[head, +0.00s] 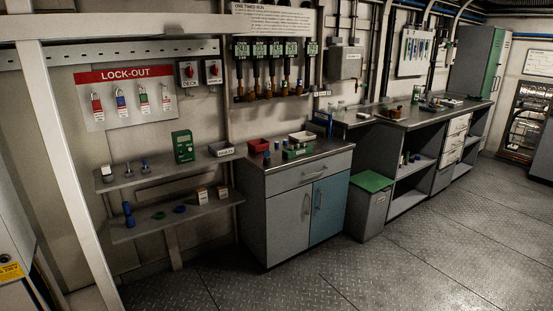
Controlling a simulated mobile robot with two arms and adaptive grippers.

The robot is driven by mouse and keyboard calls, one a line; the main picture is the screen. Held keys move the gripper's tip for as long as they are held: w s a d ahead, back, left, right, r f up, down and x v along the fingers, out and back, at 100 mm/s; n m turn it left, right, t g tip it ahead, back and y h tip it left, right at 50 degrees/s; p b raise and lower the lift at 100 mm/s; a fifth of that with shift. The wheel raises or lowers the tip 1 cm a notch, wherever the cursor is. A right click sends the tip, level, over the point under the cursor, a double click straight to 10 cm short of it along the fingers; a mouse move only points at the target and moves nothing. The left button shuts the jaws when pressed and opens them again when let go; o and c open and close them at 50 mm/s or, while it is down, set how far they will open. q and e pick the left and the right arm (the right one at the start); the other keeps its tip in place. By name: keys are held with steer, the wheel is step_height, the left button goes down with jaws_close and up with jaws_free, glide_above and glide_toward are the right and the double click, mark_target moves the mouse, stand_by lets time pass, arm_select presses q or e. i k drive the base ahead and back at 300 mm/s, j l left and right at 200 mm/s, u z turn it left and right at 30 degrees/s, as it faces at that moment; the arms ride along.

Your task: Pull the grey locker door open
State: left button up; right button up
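A tall locker (473,62) stands at the far right back, beyond the long workbench. It shows a wide grey face (470,62) on the left and a narrower green face (495,62) on the right. It is small and distant here; I cannot tell whether the grey face is a door or a side panel. No open gap shows on it. Its lower part is hidden behind the bench. Neither of my grippers is in view.
A cabinet with a grey door (288,224) and a blue door (329,207), both shut, stands mid-view. A green-lidded bin (371,207) is beside it. Wall shelves (165,170) and a lock-out board (126,97) are at left. The metal floor (440,240) at right is clear.

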mark_target(288, 213)
steer(key=i+l+z, duration=0.1)
steer(key=i+z, duration=0.6)
steer(key=i, duration=0.15)
steer(key=i+j+z, duration=0.15)
steer(key=i+z, duration=0.2)
steer(key=i, duration=0.05)
